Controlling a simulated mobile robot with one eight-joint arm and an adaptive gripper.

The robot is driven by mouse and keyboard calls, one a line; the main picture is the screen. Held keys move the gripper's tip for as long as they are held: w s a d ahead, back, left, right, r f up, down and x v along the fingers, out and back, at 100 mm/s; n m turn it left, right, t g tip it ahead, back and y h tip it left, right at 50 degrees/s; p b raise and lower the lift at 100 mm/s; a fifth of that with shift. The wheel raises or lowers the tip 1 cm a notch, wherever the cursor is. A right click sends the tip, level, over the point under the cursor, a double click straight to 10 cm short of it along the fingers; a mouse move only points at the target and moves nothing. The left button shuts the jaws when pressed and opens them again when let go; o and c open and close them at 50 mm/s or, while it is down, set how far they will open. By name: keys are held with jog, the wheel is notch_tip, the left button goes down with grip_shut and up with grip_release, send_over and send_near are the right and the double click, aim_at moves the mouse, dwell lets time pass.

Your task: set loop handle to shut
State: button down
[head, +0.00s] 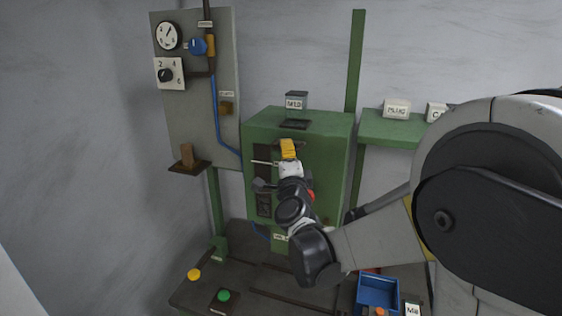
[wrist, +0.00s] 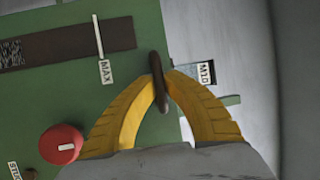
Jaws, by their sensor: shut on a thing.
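The loop handle (wrist: 158,82) is a dark, narrow bar or loop seen nearly edge-on at the edge of the green machine housing (wrist: 70,85). My gripper (wrist: 162,78) has its two yellow fingers closed around it, with the fingertips on either side. In the head view my gripper (head: 288,148) is at the upper front of the green housing (head: 330,135). There the handle is hidden behind the fingers, and I cannot read its setting.
A white lever marked MAX (wrist: 105,72) and a red knob (wrist: 61,144) are close to my gripper. An M10 block (head: 295,101) sits on top of the housing. A grey gauge panel (head: 195,110) stands left; a blue bin (head: 377,292) is lower right.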

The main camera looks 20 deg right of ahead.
jog(key=shift+w+d, duration=0.15)
jog(key=shift+w, duration=0.1)
jog(key=c, duration=1.5)
grip_release()
jog(key=shift+w+d, duration=0.1)
jog(key=shift+d, duration=0.05)
jog(key=shift+o, duration=0.2)
jog(key=v, duration=1.2)
jog(key=shift+f, duration=0.1)
